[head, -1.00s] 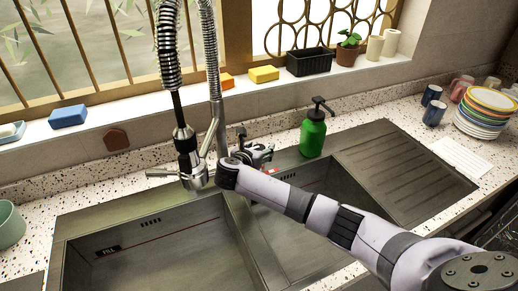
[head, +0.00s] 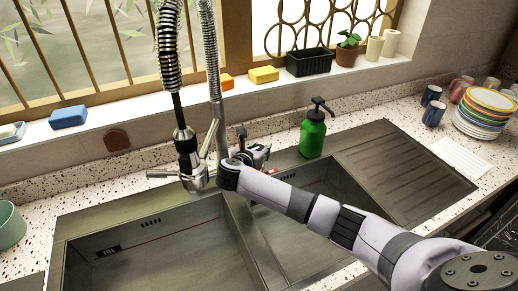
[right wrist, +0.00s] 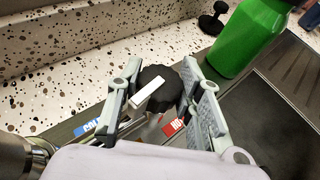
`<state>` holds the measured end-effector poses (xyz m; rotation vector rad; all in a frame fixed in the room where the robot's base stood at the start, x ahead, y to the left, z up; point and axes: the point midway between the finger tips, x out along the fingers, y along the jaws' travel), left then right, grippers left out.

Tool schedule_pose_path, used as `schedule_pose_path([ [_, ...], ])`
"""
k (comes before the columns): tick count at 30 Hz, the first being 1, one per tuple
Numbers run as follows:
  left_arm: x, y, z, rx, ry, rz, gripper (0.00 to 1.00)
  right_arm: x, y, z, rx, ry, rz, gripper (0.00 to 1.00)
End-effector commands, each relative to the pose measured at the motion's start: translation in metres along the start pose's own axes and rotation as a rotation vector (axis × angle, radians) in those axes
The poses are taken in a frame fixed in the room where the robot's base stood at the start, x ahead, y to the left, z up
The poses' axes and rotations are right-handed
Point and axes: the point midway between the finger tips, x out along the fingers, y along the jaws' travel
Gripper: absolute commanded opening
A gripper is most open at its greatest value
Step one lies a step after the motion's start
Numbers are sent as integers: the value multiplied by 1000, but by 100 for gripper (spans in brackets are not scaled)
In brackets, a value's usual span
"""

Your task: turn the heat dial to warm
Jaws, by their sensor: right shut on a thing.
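The heat dial (right wrist: 168,92) is a black ribbed knob with a white pointer bar (right wrist: 149,94), seen in the right wrist view. The bar lies slanted, its lower end to the left. A blue label (right wrist: 88,129), apparently cold, shows below left of the dial, and a red hot label (right wrist: 173,128) below it to the right. The part between the labels is mostly hidden by my gripper. My right gripper (right wrist: 164,98) is shut on the dial, one finger on each side. In the head view my right gripper (head: 260,156) is behind the sink, hiding the dial. My left gripper is out of view.
A green soap bottle (head: 312,136) stands close to the right of my gripper. The tap (head: 193,170) with its spring hose rises just to the left. The double sink (head: 160,255) lies in front. Stacked plates (head: 486,112) and cups are at the far right.

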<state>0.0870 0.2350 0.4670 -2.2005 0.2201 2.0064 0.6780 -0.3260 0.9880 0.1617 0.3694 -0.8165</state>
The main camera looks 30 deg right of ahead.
Motion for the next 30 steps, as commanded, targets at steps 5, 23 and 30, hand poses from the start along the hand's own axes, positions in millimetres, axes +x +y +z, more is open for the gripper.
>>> schedule_pose_path([
  [5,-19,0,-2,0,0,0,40,-2,-2,3,-29,2,60,6],
  [23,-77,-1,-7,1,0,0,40,-1,-2,0,-210,4,497,6],
  [30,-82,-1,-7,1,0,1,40,0,-1,-1,-262,5,629,6],
])
